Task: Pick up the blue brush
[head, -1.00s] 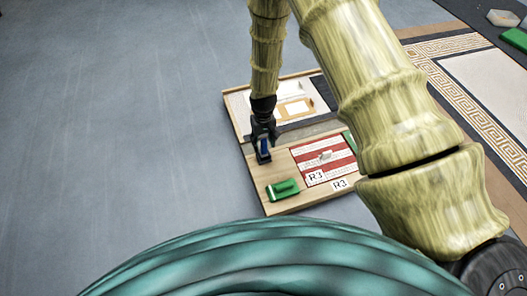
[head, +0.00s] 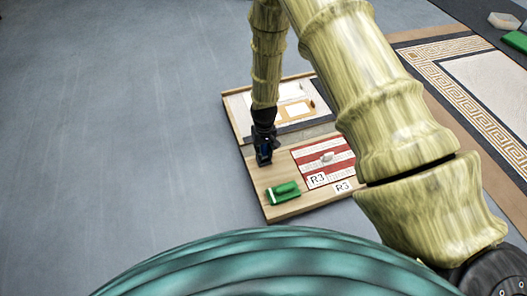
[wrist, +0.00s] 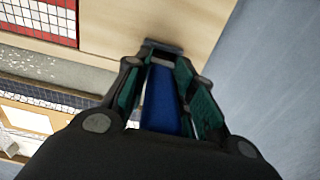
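The blue brush (wrist: 161,100) is between the two fingers of my gripper (wrist: 163,80) in the wrist view. Its grey end (wrist: 163,46) shows just beyond the fingertips. The fingers lie close along both sides of the blue part, with a narrow gap at the lower left. Whether they press on it is unclear. In the head view, my gripper (head: 264,157) is low over the left side of the wooden board (head: 251,167), and the brush is mostly hidden by the fingers.
A green brush-like block (head: 284,192) lies on the board's near left corner. A red and white mosaic panel (head: 312,154) with a small pale piece (head: 327,157) lies to the right. A framed pale panel (head: 291,93) is behind. Grey floor (head: 120,120) is clear at left.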

